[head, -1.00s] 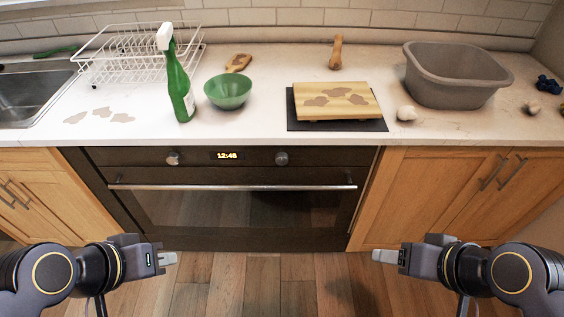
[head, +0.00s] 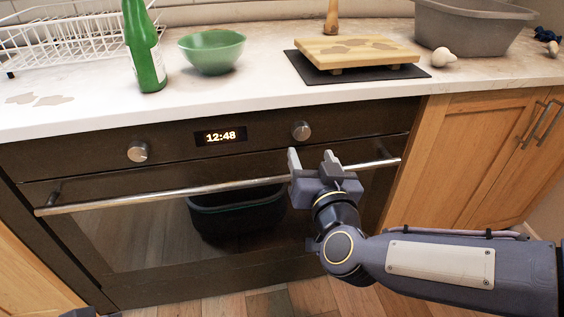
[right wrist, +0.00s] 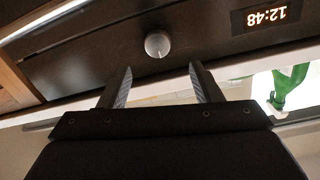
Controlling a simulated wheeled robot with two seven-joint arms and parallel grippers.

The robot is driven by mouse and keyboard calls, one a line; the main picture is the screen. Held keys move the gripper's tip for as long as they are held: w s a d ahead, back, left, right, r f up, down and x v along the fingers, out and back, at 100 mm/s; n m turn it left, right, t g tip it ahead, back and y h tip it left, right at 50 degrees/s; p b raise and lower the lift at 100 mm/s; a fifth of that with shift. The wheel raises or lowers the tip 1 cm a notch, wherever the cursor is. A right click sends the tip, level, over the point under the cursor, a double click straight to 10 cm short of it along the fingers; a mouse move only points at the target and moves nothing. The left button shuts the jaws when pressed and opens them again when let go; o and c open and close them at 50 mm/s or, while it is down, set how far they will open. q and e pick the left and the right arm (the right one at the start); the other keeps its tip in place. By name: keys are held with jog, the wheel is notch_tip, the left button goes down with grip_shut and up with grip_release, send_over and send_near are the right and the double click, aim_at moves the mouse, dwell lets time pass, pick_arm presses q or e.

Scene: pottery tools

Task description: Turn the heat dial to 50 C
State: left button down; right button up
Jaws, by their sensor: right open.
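The oven front has two round silver dials, a left one (head: 138,151) and a right one (head: 301,131), with a clock (head: 221,136) reading 12:48 between them. I cannot tell from any marking which is the heat dial. My right gripper (head: 312,158) is open and empty in front of the oven, just below the right dial and near the handle bar. In the right wrist view the right dial (right wrist: 158,44) lies beyond the gap between the open fingers (right wrist: 160,74), apart from them. My left gripper's jaws are not in view.
The oven handle (head: 180,195) runs across the door below the dials. On the counter above are a green bottle (head: 145,50), a green bowl (head: 212,52), a wooden board (head: 355,50) and a grey basin (head: 470,28).

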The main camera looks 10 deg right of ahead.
aim_at(302, 134)
jog(key=shift+h, duration=0.3)
jog(key=w, duration=0.2)
jog(key=w+b, duration=0.1)
jog(key=w, duration=0.2)
jog(key=w+b, duration=0.1)
jog(key=w, duration=0.2)
jog(key=shift+f, duration=0.25)
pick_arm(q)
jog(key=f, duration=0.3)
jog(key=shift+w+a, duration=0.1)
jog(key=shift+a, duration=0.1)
pick_arm(e)
jog(key=c, duration=1)
